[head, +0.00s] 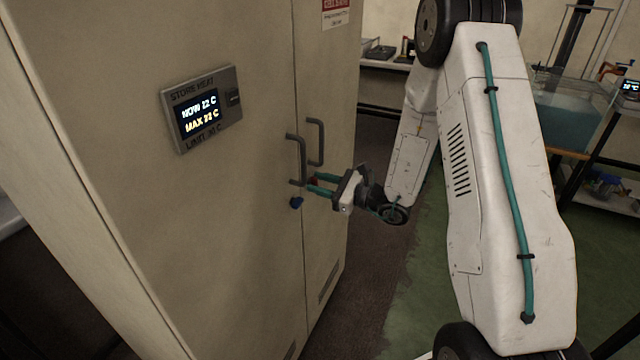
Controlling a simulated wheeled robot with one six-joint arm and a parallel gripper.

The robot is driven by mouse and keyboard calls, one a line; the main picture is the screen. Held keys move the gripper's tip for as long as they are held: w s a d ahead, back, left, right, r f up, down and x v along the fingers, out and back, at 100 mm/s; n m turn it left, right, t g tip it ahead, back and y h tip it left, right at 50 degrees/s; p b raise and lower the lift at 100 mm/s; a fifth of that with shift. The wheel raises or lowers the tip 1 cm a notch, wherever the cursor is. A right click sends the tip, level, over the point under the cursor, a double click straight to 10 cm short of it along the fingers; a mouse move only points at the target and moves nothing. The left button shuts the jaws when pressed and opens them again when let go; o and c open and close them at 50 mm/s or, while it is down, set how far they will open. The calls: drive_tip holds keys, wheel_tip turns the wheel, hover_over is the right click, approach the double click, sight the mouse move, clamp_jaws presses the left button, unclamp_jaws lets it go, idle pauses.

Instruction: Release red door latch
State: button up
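The red door latch (314,181) is a small red piece on the tall beige cabinet (250,200), just below the grey door handles. My gripper (314,183) reaches in from the right, with its two teal fingers pointing at the cabinet. The fingertips are at the red latch, one on either side of it in the picture. They stand apart and partly hide the latch. I cannot tell whether they touch or grip it. A blue latch (296,202) sits on the cabinet to the lower left of the fingers.
Two grey handles (302,155) stick out just above my fingers. A display panel (202,107) on the cabinet reads NOW 22 C, MAX 22 C. A shelf (388,64) and a water tank (565,120) stand behind. The floor right of the cabinet is clear.

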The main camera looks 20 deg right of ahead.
drive_tip(key=shift+w+a, duration=0.1)
clamp_jaws()
drive_tip(key=shift+m, duration=1.6)
unclamp_jaws()
drive_tip(key=v, duration=0.7)
drive_tip(key=shift+s+d, duration=0.25)
drive_tip(key=shift+d, duration=0.05)
